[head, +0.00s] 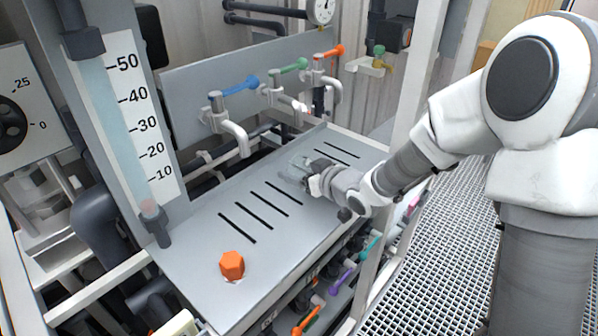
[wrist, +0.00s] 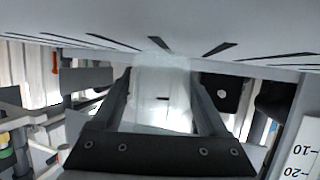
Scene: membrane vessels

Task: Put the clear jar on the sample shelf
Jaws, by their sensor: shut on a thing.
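The clear jar (head: 296,168) is pale, see-through and hard to make out against the grey slotted shelf (head: 185,248). It is at the shelf's far right part, in front of the taps. My gripper (head: 311,177) reaches in from the right and is shut on the jar. In the wrist view the jar (wrist: 160,88) fills the space between my two dark fingers (wrist: 162,105), and its end meets or overlaps the slotted surface. I cannot tell whether the jar rests on the shelf or is just above it. My gripper hides part of it.
An orange hexagonal piece (head: 232,265) sits at the shelf's near left. Taps with blue (head: 240,86), green (head: 290,67) and orange (head: 330,52) handles overhang the back. A scaled column (head: 125,115) stands left. A white post (head: 405,120) rises near my arm. The shelf's middle is clear.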

